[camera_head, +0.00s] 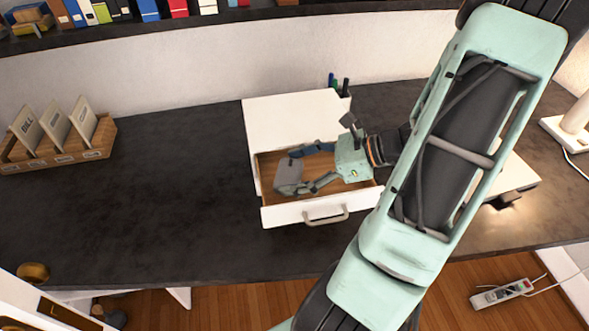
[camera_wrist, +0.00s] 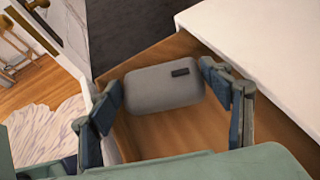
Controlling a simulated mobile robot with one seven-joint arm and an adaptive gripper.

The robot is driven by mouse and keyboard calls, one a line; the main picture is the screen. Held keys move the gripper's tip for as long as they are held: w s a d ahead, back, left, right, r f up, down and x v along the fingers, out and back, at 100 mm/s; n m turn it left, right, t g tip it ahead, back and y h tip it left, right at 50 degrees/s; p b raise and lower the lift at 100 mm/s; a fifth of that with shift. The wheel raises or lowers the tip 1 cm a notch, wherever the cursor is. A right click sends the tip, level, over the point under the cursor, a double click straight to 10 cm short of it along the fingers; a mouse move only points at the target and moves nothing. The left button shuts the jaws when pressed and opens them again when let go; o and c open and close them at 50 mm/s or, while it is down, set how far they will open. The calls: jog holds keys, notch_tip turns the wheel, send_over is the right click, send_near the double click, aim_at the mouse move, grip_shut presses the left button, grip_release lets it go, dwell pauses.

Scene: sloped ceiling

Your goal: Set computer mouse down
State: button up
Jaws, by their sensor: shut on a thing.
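The computer mouse is a grey, rounded block with a small dark mark, seen in the head view (camera_head: 288,177) and in the wrist view (camera_wrist: 160,92). My gripper (camera_head: 298,170) is shut on it, with one finger at each side, also in the wrist view (camera_wrist: 161,82). The mouse is inside the outline of an open white drawer (camera_head: 286,215) with a wooden inside. I cannot tell whether the mouse touches the drawer's floor.
The drawer belongs to a white box unit (camera_head: 290,118) on a dark desk (camera_head: 160,215). Pens (camera_head: 338,85) stand behind it. A wooden file holder (camera_head: 95,153) is at the left, a white lamp base (camera_head: 570,135) at the right.

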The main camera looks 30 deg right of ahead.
jog(key=shift+f+b, duration=0.4)
jog(key=shift+f, duration=0.25)
jog(key=o, duration=0.9)
jog(key=shift+r, duration=0.1)
jog(key=shift+r, duration=0.15)
jog(key=v, duration=1.2)
jog(key=shift+s+r+p, duration=0.1)
jog(key=shift+r+p, duration=0.3)
jog(key=shift+r, duration=0.05)
